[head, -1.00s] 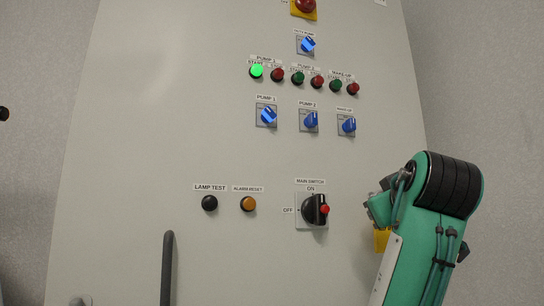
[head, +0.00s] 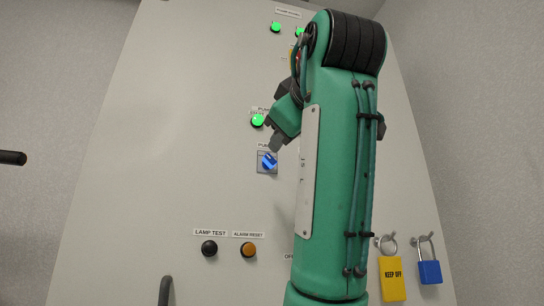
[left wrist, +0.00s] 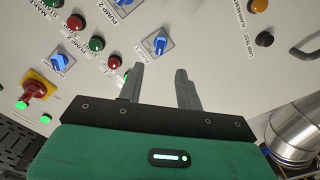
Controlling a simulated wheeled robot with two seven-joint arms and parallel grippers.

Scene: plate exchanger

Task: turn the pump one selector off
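The pump 1 selector (head: 267,162) is a blue knob on a grey square plate on the pale panel. It also shows in the left wrist view (left wrist: 158,43), just past the left-hand finger's tip. Its knob is tilted. My left gripper (head: 277,144) is just above and right of it in the head view, pointing down and left. In the left wrist view my left gripper (left wrist: 160,68) is open, with nothing between its fingers. Contact with the knob does not show. The pump 1 start lamp (head: 258,120) is lit green. My right gripper is not in view.
Black lamp test (head: 209,249) and orange alarm reset (head: 248,250) buttons are lower on the panel. A yellow tag (head: 391,279) and blue padlock (head: 429,271) hang lower right.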

